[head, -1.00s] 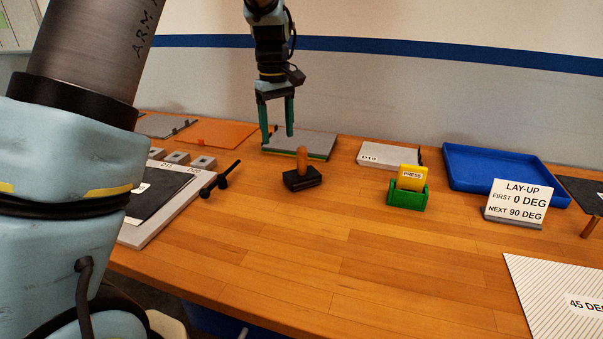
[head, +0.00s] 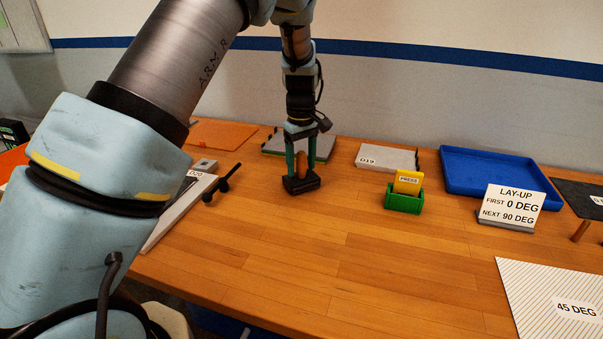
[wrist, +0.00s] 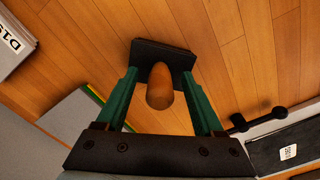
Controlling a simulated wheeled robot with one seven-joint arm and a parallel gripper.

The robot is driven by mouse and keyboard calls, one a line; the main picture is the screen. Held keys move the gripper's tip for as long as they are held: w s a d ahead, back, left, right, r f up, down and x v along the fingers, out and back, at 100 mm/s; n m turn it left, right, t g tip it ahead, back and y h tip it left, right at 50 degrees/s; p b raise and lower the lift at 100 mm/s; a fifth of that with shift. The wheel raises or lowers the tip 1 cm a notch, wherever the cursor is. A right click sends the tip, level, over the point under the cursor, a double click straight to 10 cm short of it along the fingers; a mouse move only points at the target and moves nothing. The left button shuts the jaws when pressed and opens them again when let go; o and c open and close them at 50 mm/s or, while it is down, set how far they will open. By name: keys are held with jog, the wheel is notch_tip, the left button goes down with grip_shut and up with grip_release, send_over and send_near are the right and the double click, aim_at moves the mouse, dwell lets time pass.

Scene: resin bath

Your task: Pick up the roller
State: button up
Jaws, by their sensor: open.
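In the wrist view the orange-brown handle (wrist: 160,87) stands between the two open fingers of my gripper (wrist: 160,90), with a visible gap on each side. The dark block (wrist: 163,56) shows beyond the handle, resting on the table.
A black-knobbed bar (head: 222,184) and plate D20 (head: 180,207) lie left of the roller. A grey plate (head: 272,146) lies behind it, plate D19 (head: 388,157) behind right. A green holder (head: 404,203) with a yellow card stands to the right. The front middle table is clear.

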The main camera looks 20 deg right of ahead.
jog(key=shift+f, duration=0.65)
grip_shut()
dwell(0.4)
